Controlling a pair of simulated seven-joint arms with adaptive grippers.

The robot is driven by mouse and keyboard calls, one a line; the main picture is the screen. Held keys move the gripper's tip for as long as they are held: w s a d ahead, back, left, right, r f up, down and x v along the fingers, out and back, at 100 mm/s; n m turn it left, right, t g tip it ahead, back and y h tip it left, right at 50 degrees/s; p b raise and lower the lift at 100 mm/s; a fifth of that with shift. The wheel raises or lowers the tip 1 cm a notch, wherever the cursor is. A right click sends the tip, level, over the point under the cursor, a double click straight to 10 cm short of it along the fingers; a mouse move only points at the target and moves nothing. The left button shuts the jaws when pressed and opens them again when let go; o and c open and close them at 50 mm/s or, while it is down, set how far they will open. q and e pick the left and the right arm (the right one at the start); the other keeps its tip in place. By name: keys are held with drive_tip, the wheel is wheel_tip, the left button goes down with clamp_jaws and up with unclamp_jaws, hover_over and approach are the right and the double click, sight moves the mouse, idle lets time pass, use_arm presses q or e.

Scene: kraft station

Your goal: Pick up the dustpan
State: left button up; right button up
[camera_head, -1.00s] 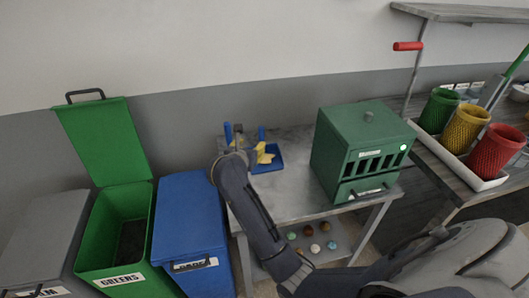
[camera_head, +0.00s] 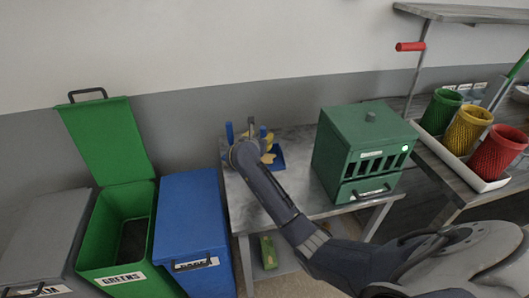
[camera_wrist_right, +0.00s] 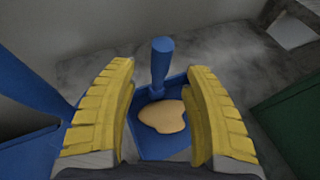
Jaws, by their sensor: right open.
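The blue dustpan (camera_head: 280,158) lies on the grey table (camera_head: 300,145), partly hidden behind my right gripper (camera_head: 265,148). In the right wrist view the dustpan (camera_wrist_right: 150,146) holds a flat tan blob (camera_wrist_right: 163,117), and its blue handle (camera_wrist_right: 161,62) sticks up. My right gripper (camera_wrist_right: 161,85) is open there, with its yellow fingers on either side of the handle and pan, apart from the handle. My left gripper is not in view.
Another blue upright post (camera_head: 229,133) stands left of the gripper. A green slotted box (camera_head: 362,150) sits to the right on the table. Blue (camera_head: 190,220), green (camera_head: 125,225) and grey (camera_head: 45,235) bins stand left. Colored cups (camera_head: 467,128) sit far right.

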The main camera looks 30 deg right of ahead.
sight(262, 135)
drive_tip(key=shift+x, duration=2.2)
drive_tip(key=shift+c, duration=0.4)
clamp_jaws()
